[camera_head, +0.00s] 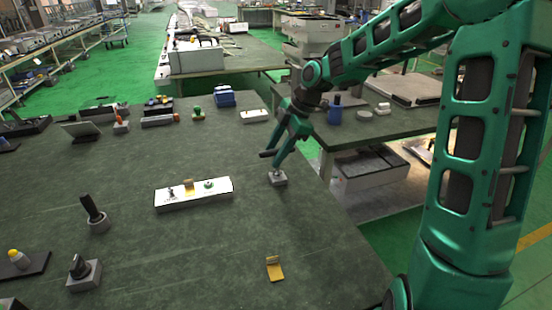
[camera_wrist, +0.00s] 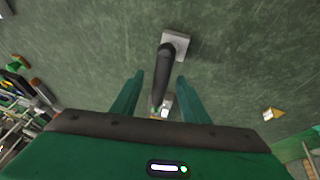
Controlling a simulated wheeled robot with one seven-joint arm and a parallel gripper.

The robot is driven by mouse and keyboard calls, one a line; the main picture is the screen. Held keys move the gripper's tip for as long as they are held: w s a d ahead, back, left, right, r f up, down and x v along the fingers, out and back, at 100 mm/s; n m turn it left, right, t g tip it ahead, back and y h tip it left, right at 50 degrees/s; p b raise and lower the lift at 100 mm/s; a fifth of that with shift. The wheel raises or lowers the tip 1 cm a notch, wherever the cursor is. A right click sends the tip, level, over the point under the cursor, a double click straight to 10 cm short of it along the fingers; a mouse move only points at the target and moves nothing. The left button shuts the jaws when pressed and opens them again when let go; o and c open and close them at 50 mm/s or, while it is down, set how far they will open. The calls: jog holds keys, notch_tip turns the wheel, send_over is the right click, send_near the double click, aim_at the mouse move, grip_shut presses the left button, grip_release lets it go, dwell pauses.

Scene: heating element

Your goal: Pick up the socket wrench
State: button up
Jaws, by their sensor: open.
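The socket wrench, as far as I can tell, is the dark-handled tool with a silvery end (camera_wrist: 163,66) in the wrist view. It stands at a grey square block (camera_wrist: 180,40), which also shows on the table in the head view (camera_head: 278,179). My gripper (camera_head: 277,161) is over this block, pointing down. In the wrist view my gripper (camera_wrist: 160,76) is open, with one finger on each side of the dark handle. Gaps show between handle and fingers, so it is not gripped. In the head view my fingers partly hide the tool.
A white box with small parts (camera_head: 193,195) lies left of the block. A yellow bracket (camera_head: 275,268) lies nearer the front. Other dark-handled tools stand in holders at the left, one in a round base (camera_head: 97,222). The table's right edge is close.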

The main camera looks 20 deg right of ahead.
jog(key=x, duration=0.5)
jog(key=shift+c, duration=0.6)
grip_shut()
jog(key=shift+r, duration=0.15)
